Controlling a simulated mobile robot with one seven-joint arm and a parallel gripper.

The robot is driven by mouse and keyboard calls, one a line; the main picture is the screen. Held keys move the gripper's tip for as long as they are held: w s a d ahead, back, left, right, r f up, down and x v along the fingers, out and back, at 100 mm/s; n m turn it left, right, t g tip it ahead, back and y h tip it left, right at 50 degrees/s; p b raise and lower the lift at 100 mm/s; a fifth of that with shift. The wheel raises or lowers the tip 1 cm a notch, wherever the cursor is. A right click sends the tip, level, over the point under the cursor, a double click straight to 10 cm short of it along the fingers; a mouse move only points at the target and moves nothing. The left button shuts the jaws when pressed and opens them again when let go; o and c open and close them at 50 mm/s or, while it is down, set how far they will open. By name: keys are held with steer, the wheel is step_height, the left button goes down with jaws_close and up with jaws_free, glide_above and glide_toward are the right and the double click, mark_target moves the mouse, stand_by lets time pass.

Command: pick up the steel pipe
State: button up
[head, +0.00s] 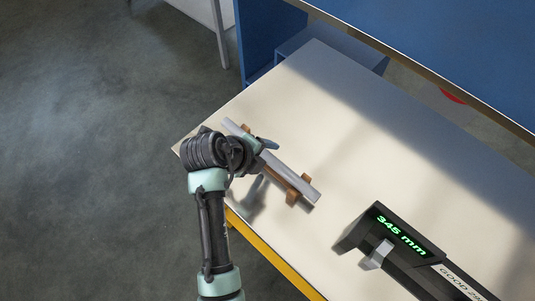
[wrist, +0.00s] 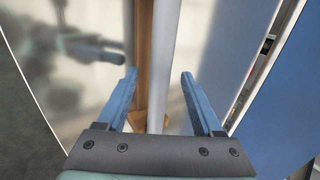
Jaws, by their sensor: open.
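The steel pipe (head: 291,172) is a straight grey tube lying on a brown wooden rest (head: 304,183) on the pale table. Its lower-right end is in plain sight in the head view. My gripper (head: 266,146) is over the upper-left part of the pipe, which my arm partly hides. In the wrist view, my gripper (wrist: 159,74) is open, with one blue finger on each side of the pipe (wrist: 167,50). Gaps show between the fingers and the pipe. Brown wood (wrist: 144,50) runs beside the pipe. I cannot tell the height of the fingertips above it.
A black device (head: 418,262) with a green "345 mm" display stands on the table at lower right. A blue shelf or panel (head: 440,45) stands along the back. The pale table (head: 350,120) is clear behind the pipe. Its yellow-edged front is at lower left.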

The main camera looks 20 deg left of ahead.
jaws_close()
steer(key=shift+r, duration=0.15)
stand_by(0.4)
